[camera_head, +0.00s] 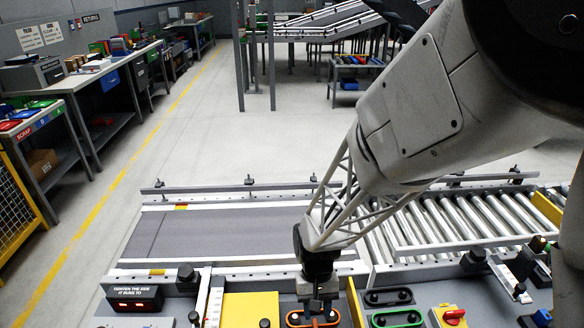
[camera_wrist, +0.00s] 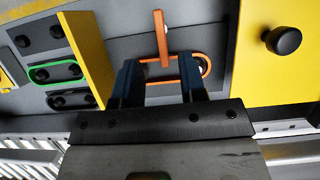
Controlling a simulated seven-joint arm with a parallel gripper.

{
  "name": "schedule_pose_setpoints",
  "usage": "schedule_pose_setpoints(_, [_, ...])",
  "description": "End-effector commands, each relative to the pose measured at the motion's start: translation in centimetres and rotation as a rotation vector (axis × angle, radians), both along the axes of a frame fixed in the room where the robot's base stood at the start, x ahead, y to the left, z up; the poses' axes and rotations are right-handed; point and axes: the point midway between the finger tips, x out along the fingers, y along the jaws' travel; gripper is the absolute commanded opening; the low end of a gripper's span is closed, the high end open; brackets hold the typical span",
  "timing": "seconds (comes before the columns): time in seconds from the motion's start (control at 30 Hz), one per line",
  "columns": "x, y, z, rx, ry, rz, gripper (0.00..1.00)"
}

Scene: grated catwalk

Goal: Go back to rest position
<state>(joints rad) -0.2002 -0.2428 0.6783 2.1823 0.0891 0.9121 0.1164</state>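My gripper (camera_head: 318,296) points down over the front panel, at the bottom centre of the head view. In the wrist view my gripper (camera_wrist: 161,80) shows two dark fingers set well apart. They are over an orange rounded outline (camera_wrist: 207,66) on the grey panel, and it also shows in the head view (camera_head: 291,319). A thin orange bar (camera_wrist: 160,35) stands out past the gap between the fingers. Nothing is visibly clamped. The fingertips partly hide the outline, and whether they touch the panel cannot be told.
A yellow block (camera_head: 250,310) stands left of my gripper, and a thin yellow divider (camera_head: 356,303) right of it. A green-outlined slot (camera_head: 397,318) and a red knob (camera_head: 453,316) lie further right. Behind are a grey belt (camera_head: 220,235) and rollers (camera_head: 450,225). Open floor lies beyond.

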Motion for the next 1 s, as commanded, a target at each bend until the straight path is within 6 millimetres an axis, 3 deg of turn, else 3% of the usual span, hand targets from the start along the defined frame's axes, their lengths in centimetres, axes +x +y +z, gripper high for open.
schedule_pose_setpoints(0.17, [0.1,-0.2,1.0,0.003,-0.018,-0.001,0.38])
schedule_pose_setpoints(0.33, [0.3,-1.1,3.9,0.011,-0.072,-0.006,0.38])
schedule_pose_setpoints(0.67, [-0.8,-4.2,14.0,0.028,-0.269,-0.016,0.38])
schedule_pose_setpoints(1.0, [-5.0,-7.6,23.3,0.017,-0.486,-0.028,0.38])
